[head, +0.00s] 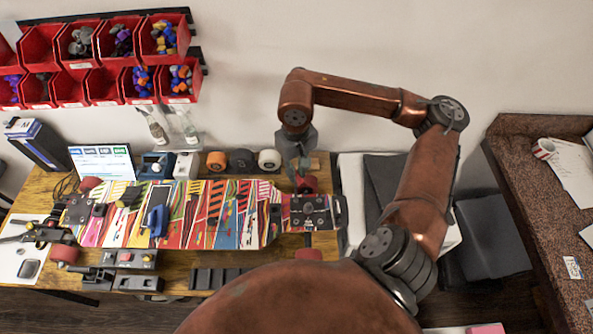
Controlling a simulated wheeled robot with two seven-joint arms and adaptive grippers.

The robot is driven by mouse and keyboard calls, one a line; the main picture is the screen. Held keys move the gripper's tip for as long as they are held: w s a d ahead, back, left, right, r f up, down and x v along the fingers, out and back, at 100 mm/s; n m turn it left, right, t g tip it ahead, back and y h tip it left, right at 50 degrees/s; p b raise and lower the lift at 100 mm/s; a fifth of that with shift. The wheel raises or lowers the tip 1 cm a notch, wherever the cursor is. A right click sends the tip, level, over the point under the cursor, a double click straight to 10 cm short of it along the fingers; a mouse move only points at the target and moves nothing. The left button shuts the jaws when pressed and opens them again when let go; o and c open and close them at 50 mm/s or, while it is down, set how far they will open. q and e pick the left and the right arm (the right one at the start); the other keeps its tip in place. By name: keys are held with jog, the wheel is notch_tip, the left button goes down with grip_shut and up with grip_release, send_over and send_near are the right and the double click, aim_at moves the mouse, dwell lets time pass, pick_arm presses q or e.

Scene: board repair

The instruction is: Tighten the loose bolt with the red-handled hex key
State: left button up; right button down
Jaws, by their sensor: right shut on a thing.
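A skateboard deck with bright striped artwork (210,218) lies upside down on the wooden bench. Its right truck with a dark baseplate (312,211) shows bolt heads, but I cannot tell which bolt is loose. My right gripper (301,168) points down just behind this truck, by its rear red wheel (307,184). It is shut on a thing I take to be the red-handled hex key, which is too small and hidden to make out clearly. My left gripper is not in view.
Red bins (110,55) hang on the wall at upper left. Loose wheels (242,160), a tablet (102,162) and bottles stand behind the board. A blue tool (158,220) lies on the deck. A speckled counter (545,200) stands at right.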

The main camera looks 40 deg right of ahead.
jog(key=m, duration=0.3)
jog(key=shift+m, duration=0.4)
jog(key=shift+a+m, duration=0.1)
jog(key=shift+m, duration=0.3)
jog(key=m, duration=0.3)
jog(key=shift+w, duration=0.1)
jog(key=shift+f+m, duration=0.1)
jog(key=shift+m, duration=2)
